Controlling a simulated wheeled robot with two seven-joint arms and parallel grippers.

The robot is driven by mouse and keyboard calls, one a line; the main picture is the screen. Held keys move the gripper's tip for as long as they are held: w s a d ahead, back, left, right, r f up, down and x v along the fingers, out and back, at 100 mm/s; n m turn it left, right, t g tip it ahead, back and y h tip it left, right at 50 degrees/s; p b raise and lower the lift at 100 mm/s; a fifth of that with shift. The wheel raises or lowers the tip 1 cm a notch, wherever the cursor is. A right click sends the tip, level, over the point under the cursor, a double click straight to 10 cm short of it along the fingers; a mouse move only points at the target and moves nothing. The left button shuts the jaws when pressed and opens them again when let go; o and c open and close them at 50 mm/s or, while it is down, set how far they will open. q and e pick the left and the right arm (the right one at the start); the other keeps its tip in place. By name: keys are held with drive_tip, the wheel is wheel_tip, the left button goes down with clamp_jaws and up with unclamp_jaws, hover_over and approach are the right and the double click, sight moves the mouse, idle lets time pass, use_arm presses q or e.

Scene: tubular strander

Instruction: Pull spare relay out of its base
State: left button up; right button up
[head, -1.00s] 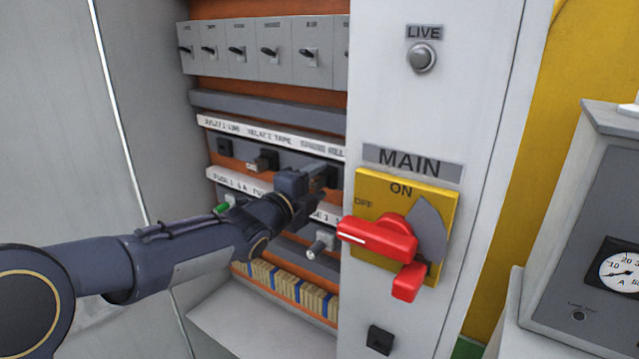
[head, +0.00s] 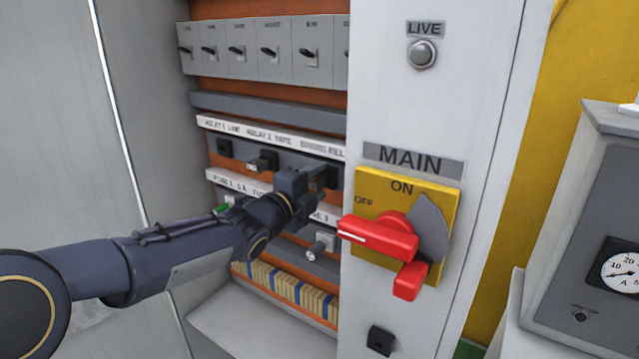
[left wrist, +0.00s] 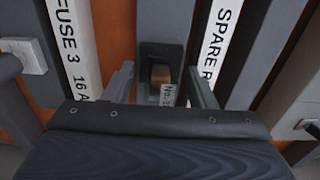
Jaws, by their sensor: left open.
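The spare relay (left wrist: 161,74) shows in the left wrist view as a small brown block with a white tag, sitting in a dark socket, its base (left wrist: 163,52). The "SPARE R..." label strip (left wrist: 222,40) runs beside it. My left gripper (head: 318,183) reaches into the cabinet below the relay label strip. In the left wrist view its two fingers are spread, one on each side of the relay, with visible gaps. I cannot tell how deep the fingertips reach. In the head view the gripper hides most of the relay. My right gripper is not in view.
The white cabinet front with the red MAIN switch (head: 378,238) stands close to the right of my left gripper. A fuse label strip (head: 240,182) and a knob (head: 317,249) lie nearby. A row of grey switches (head: 262,50) is above. A metered cabinet (head: 590,240) stands at far right.

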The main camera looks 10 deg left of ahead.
use_arm(q)
drive_tip(key=shift+b, duration=0.35)
idle(0.3)
clamp_jaws()
idle(0.5)
drive_tip(key=shift+s, duration=0.1)
drive_tip(key=shift+b+v, duration=0.5)
drive_tip(key=shift+v, duration=2.45)
